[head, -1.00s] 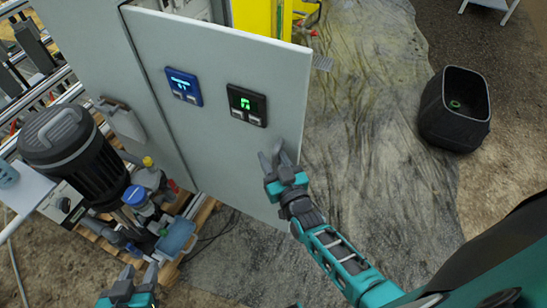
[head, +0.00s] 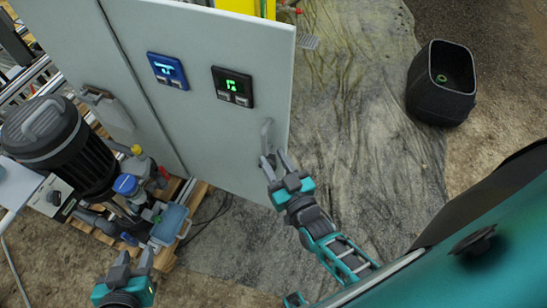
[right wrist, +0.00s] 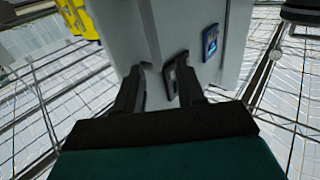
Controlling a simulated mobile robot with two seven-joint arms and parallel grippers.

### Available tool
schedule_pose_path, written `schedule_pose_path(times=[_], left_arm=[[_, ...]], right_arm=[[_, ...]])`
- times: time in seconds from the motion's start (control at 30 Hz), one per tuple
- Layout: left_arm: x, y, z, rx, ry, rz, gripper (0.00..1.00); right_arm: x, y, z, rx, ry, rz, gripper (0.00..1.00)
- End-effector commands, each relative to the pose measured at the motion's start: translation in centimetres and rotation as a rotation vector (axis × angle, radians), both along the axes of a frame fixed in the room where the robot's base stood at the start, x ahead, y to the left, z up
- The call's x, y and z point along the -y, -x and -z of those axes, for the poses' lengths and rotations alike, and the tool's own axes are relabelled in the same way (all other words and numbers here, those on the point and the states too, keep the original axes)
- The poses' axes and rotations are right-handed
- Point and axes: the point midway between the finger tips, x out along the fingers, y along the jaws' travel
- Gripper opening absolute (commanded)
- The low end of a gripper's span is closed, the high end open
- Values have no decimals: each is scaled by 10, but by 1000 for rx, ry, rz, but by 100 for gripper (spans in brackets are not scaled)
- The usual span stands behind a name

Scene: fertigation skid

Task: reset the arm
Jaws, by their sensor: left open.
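My right gripper (head: 278,163) is in front of the grey cabinet door (head: 215,125), just below the upright grey door handle (head: 266,136). Its fingers are apart with nothing seen between them, and the handle stands clear above the tips. Its open fingers also show in the right wrist view (right wrist: 163,72), with the cabinet beyond. My left gripper (head: 136,260) is open and empty at the lower left, below the pump skid. Whether the right fingertips touch the door cannot be told.
The door carries a blue display (head: 168,71) and a black display (head: 232,86). A black pump motor (head: 58,145), a blue-capped fitting (head: 126,185) and a blue-grey box (head: 170,224) stand at the left. A black bin (head: 441,84) stands at the right. The sheeted floor between is clear.

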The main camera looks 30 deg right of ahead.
Motion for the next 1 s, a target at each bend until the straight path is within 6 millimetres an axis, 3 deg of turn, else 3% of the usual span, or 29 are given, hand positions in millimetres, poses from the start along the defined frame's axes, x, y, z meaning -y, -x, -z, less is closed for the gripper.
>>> schedule_pose_path(times=[0.47,1.0], left_arm=[[0,1,0,-1,1,-1,43],[0,2,1,-5,0,-1,43]], right_arm=[[1,4,2,-56,9,-30,39],[-1,75,6,-572,87,-190,39]])
